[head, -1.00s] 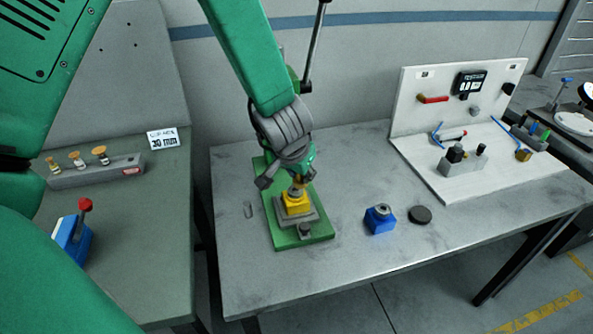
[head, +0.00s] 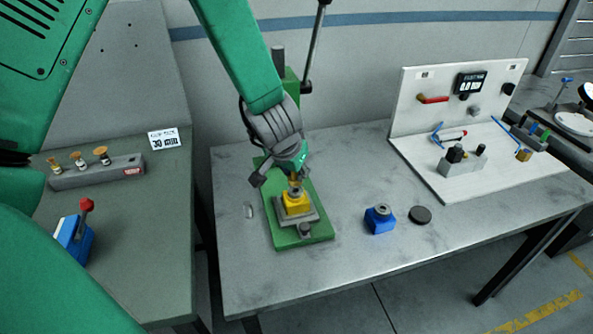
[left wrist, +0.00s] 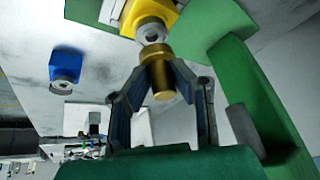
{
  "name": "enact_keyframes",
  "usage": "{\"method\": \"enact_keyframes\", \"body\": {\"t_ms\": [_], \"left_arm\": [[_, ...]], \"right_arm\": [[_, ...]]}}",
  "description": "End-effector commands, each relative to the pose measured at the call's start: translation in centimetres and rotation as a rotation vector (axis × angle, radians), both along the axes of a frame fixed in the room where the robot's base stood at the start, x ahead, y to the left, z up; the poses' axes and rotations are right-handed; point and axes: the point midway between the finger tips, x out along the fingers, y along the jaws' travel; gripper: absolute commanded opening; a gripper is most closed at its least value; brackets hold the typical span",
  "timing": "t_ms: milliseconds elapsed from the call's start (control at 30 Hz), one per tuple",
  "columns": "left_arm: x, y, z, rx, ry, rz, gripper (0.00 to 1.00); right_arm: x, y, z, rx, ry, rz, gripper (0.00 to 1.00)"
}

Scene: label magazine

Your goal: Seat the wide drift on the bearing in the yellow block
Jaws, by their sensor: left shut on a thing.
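My left gripper (head: 294,172) is shut on a brass drift (left wrist: 161,82). The drift's wide end points at the grey bearing (left wrist: 152,29) in the yellow block (left wrist: 164,17). In the head view the yellow block (head: 297,204) sits on the grey plate of the green press (head: 318,232), with the drift's brass just above the ring-shaped bearing (head: 296,193). The drift's wide end is very close to the bearing; I cannot tell whether they touch. My right gripper is not in view.
A blue block (head: 380,220) with a grey ring and a dark disc (head: 420,215) stand right of the press. A rack (head: 98,172) with several brass-topped pieces is on the left bench by a 30 mm sign (head: 164,139). The press lever (head: 316,45) rises behind my gripper.

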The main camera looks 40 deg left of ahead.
Motion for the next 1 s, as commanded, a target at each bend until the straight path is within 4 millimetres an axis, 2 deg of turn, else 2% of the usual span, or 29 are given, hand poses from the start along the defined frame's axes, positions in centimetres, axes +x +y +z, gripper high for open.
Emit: {"method": "enact_keyframes", "body": {"t_ms": [233,700,1000], "left_arm": [[0.0,0.3,-0.1,-0.002,0.000,0.000,0.00],[0.0,-1.2,0.2,0.008,0.000,-0.004,0.00],[0.0,-1.1,-0.1,0.004,0.000,-0.005,0.00]], "right_arm": [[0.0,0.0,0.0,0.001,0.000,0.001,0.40],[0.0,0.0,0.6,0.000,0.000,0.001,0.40],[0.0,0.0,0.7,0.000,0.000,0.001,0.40]]}}
